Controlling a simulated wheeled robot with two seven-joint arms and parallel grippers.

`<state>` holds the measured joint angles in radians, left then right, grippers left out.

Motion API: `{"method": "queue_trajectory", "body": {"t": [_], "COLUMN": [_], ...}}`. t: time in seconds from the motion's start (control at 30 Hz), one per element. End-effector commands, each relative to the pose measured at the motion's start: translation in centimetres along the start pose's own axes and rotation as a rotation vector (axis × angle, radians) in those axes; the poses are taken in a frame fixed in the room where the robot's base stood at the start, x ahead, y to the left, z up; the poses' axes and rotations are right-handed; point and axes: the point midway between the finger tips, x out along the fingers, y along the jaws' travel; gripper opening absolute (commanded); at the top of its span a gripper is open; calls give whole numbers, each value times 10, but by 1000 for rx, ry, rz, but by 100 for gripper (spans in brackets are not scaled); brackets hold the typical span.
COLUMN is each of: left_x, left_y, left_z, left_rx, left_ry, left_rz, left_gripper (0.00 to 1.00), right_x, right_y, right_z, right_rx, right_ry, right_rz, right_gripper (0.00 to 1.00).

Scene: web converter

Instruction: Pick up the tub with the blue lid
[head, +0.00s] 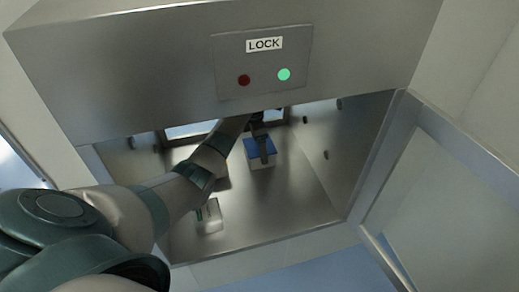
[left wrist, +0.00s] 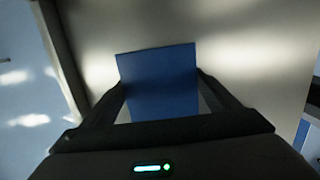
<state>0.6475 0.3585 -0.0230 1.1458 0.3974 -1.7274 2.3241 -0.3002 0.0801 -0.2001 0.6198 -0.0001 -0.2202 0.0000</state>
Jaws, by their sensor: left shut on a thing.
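The tub with the blue lid (head: 261,151) is inside the metal chamber, towards its back, with a pale body below the lid. In the left wrist view the blue lid (left wrist: 158,80) fills the space between the fingers. My left gripper (head: 264,158) reaches into the chamber from the left and is shut on the tub, one finger on each side. Whether the tub touches the chamber floor cannot be told. My right gripper is not in view.
A pale container with green marks (head: 209,216) stands on the chamber floor (head: 285,215) near the front left. A panel marked LOCK (head: 264,62), with a lit green light, is above the opening. An open door (head: 440,190) stands at the right.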

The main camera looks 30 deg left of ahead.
Motion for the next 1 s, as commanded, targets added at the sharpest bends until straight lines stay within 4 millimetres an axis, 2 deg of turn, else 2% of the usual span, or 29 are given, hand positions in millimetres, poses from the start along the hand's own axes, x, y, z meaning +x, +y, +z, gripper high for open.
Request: {"method": "queue_trajectory", "body": {"t": [0.27,0.57,0.63,0.8,1.0], "left_x": [-25,-73,-87,-97,-98], "left_y": [1,1,1,0,0], "left_z": [4,10,11,12,12], "left_rx": [0,1,1,1,0], "left_ry": [-5,-5,-2,0,0], "left_rz": [5,4,3,0,0], "left_gripper": [58,58,58,58,58], "right_x": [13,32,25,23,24], "right_y": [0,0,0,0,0], "right_z": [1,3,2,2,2], "right_rx": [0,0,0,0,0], "right_ry": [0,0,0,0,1], "right_rz": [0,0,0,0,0], "right_gripper": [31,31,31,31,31]}}
